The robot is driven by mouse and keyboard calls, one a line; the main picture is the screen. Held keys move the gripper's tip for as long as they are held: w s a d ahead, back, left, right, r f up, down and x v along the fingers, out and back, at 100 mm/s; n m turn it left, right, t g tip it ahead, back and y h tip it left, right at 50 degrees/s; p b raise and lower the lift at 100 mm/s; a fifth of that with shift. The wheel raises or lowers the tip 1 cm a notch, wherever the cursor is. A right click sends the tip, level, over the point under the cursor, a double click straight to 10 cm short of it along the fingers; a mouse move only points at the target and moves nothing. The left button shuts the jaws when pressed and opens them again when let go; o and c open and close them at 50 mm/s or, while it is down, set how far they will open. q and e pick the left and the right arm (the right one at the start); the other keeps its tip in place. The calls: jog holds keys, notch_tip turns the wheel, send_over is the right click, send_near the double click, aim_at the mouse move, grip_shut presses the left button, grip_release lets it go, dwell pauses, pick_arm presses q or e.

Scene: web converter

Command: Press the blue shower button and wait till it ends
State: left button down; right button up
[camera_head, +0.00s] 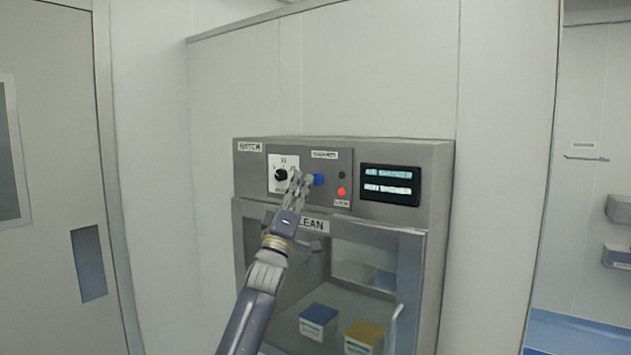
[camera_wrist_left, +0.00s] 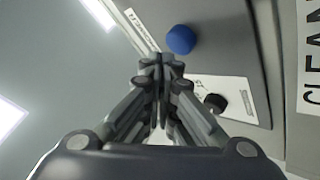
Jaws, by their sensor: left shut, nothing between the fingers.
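The blue shower button (camera_head: 319,179) sits on the upper panel of a grey pass-through cabinet (camera_head: 246,183), right of a black dial on a white plate. My left gripper (camera_head: 299,181) is shut and empty in front of the panel, between the dial and the button. In the left wrist view the blue button (camera_wrist_left: 181,40) shows just beyond the shut fingertips (camera_wrist_left: 162,62), a little to their right. The fingertips look apart from the button. My right gripper is not in view.
A red light (camera_head: 341,191) and a dark display (camera_head: 389,185) with two lit lines are to the right on the panel. Below, a glass door (camera_head: 345,262) with a handle shows a blue-topped box (camera_head: 318,321) and a yellow-topped box (camera_head: 365,336) inside. A grey door (camera_head: 50,130) stands left.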

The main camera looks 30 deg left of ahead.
pick_arm(q)
jog(key=shift+w, duration=0.1)
jog(key=shift+w, duration=0.35)
jog(key=shift+w, duration=0.6)
dwell(1.0)
jog(key=shift+s, duration=1)
jog(key=shift+s, duration=0.1)
jog(key=shift+s+a+p, duration=0.2)
jog(key=shift+s+p, duration=0.2)
jog(key=shift+s, duration=2.05)
